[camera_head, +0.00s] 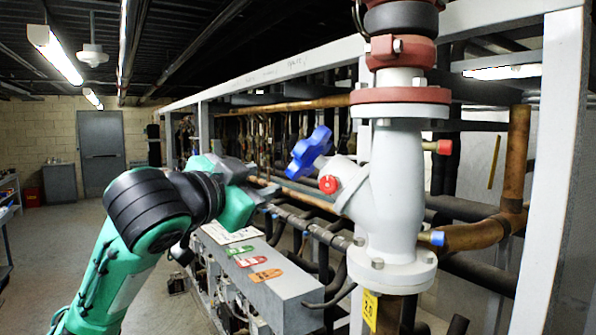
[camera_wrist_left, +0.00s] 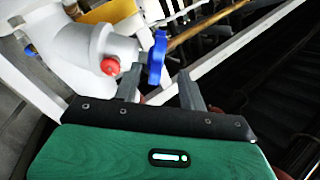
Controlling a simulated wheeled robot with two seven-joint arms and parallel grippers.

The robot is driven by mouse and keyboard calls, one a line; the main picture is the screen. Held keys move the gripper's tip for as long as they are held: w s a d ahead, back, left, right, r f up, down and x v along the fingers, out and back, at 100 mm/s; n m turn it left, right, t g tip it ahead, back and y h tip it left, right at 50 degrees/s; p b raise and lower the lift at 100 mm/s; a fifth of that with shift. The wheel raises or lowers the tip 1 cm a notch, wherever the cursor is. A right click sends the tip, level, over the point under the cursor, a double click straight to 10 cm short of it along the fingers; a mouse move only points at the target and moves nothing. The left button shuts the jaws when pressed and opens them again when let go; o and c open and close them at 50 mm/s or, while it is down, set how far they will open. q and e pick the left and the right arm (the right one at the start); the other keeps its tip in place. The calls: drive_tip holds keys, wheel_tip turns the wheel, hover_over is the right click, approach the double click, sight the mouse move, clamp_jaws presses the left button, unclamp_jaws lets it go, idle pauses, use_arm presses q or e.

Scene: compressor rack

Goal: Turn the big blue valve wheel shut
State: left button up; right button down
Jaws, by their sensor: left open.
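The big blue valve wheel (camera_head: 309,152) sits on an angled stem at the left of a white valve body (camera_head: 392,190). In the left wrist view, the wheel (camera_wrist_left: 157,57) shows edge-on, just ahead of the fingertips and in line with the gap between them. My left gripper (camera_wrist_left: 160,84) is open and empty, one finger either side of that gap. In the head view, my left gripper (camera_head: 268,188) is left of and below the wheel, its fingers small and partly hidden. I cannot tell if a finger touches the wheel. My right gripper is not in view.
A small red knob (camera_head: 328,184) sits beside the wheel's stem. A grey box (camera_head: 300,284) with coloured tags lies below. Copper pipes (camera_head: 480,235) and the white rack frame (camera_head: 552,170) surround the valve. The floor at the left (camera_head: 45,270) is clear.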

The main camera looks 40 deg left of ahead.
sight(289, 172)
use_arm(q)
drive_tip(key=w+p, duration=0.1)
drive_tip(key=w, duration=0.3)
drive_tip(key=w+p, duration=0.2)
drive_tip(key=w, duration=0.2)
drive_tip(key=w+a+p, duration=0.1)
drive_tip(key=w+p, duration=0.1)
drive_tip(key=w, duration=0.2)
drive_tip(key=shift+w+a+r, duration=0.1)
drive_tip(key=shift+w, duration=0.65)
clamp_jaws()
